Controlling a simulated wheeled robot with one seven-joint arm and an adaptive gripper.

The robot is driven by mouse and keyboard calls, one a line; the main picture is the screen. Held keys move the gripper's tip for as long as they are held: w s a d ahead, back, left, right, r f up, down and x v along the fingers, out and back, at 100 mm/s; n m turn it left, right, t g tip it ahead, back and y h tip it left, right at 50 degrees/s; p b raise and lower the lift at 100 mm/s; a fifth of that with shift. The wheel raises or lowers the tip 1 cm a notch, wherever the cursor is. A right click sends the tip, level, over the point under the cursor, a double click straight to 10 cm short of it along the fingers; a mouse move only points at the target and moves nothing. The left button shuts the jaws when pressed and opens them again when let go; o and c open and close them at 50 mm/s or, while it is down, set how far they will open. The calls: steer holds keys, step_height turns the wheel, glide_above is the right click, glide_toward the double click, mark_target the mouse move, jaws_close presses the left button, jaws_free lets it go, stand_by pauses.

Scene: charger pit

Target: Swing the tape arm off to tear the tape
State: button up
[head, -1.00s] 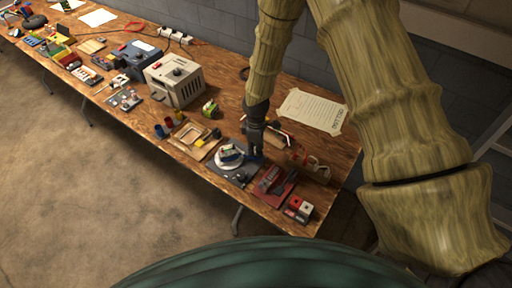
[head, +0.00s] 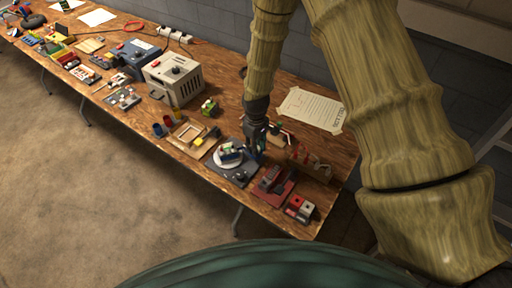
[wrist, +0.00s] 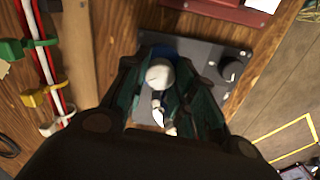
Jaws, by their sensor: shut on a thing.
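My gripper (head: 257,150) is low over the right part of the bench, at the right edge of a dark plate (head: 240,177). In the wrist view my gripper (wrist: 163,100) is shut on a white round knob (wrist: 160,74). Small white parts show below the knob between the fingers. I take the knob to be the tape arm's; the rest of that arm is hidden by the fingers. The dark plate (wrist: 207,52) carries a black knob (wrist: 231,68). A white disc (head: 224,162) with a small green-and-white piece on it sits on the plate. I cannot make out the tape.
A dark red base (head: 273,194) stands right of the plate, with red and white blocks (head: 301,207) beyond. A wooden tray (head: 190,138) is at left. Red and white cables in coloured clips (wrist: 38,75) run near my gripper. A taped paper sheet (head: 311,109) lies behind.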

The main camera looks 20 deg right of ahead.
steer(key=m+b, duration=0.1)
steer(key=m, duration=0.4)
steer(key=shift+w, duration=0.1)
steer(key=shift+r+m, duration=0.1)
steer(key=shift+m, duration=0.2)
stand_by(0.4)
steer(key=o, duration=1)
steer(key=shift+o, duration=0.2)
step_height(320, 180, up, 12)
stand_by(0.3)
